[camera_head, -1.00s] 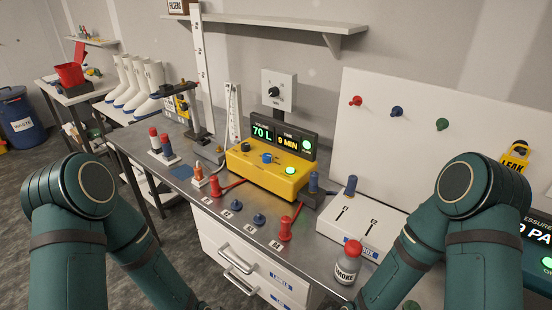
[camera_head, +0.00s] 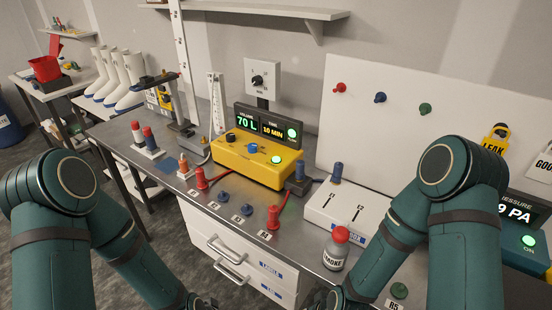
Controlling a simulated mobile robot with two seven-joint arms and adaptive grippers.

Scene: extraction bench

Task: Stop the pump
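The yellow pump box (camera_head: 246,165) stands on the steel bench in the middle of the view. Its black display (camera_head: 264,125) reads 70 L and 10 MIN, with a lit green lamp at its right. On the box are a dark knob, a blue knob (camera_head: 252,148) and a lit green button (camera_head: 276,160). My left arm comes in at the left and my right arm at the right, both in front of the bench. Neither gripper's fingers can be made out; the arms run down to the lower edge of the picture. Nothing of mine touches the pump.
A red post (camera_head: 273,217) and blue knobs stand along the bench's front edge. A smoke bottle (camera_head: 336,249) and a white box (camera_head: 341,207) stand right of the pump. A teal pressure unit (camera_head: 511,242) is at the far right. White boots (camera_head: 124,75) stand at the left.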

